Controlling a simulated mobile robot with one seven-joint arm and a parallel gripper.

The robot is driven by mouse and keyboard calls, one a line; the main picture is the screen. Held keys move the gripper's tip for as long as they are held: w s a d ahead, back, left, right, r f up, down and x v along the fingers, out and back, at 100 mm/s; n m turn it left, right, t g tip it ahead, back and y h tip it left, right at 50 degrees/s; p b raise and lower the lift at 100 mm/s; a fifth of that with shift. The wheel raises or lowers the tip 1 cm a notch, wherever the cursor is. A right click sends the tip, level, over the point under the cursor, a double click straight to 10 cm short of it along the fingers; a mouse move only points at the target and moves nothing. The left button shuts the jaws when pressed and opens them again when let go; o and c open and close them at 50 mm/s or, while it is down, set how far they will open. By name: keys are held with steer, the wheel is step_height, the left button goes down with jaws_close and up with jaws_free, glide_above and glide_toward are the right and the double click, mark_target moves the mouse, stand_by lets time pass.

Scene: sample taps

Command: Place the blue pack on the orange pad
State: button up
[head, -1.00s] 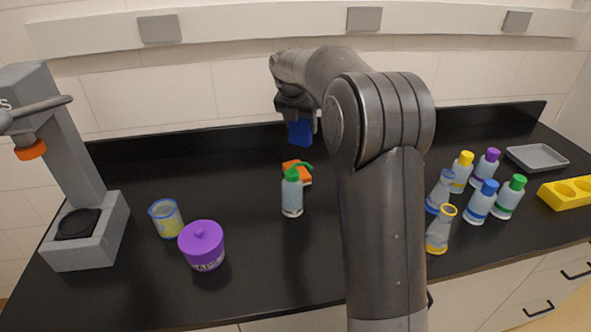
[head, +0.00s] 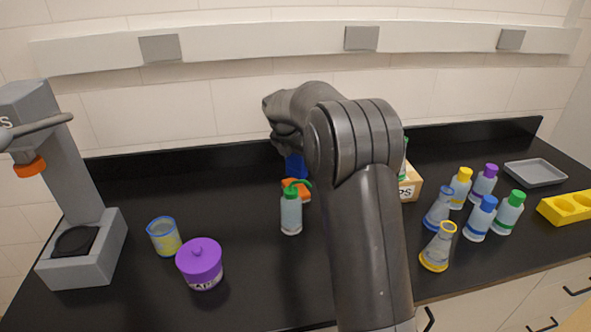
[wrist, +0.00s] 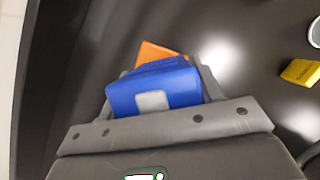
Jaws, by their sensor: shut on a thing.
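The blue pack (wrist: 155,90) is held between the fingers of my gripper (wrist: 158,105) in the wrist view. In the head view the blue pack (head: 296,167) shows below my gripper (head: 290,152), close to the orange pad. The orange pad (head: 297,188) lies on the black bench behind the green-topped bottle and is partly hidden by it. In the wrist view the orange pad (wrist: 152,50) shows just past the pack, which covers part of it. I cannot tell whether the pack touches the pad.
A green-topped wash bottle (head: 291,212) stands right in front of the pad. A purple jar (head: 201,264) and a beaker (head: 163,237) stand to the left. Several bottles and flasks, a grey tray (head: 535,173) and a yellow rack (head: 568,207) are at right.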

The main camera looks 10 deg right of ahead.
mark_target(295, 169)
steer(key=shift+w+a+f, duration=0.15)
steer(key=shift+a, duration=0.05)
steer(key=shift+f, duration=1.9)
steer(key=shift+f, duration=0.15)
steer(key=o, duration=1.1)
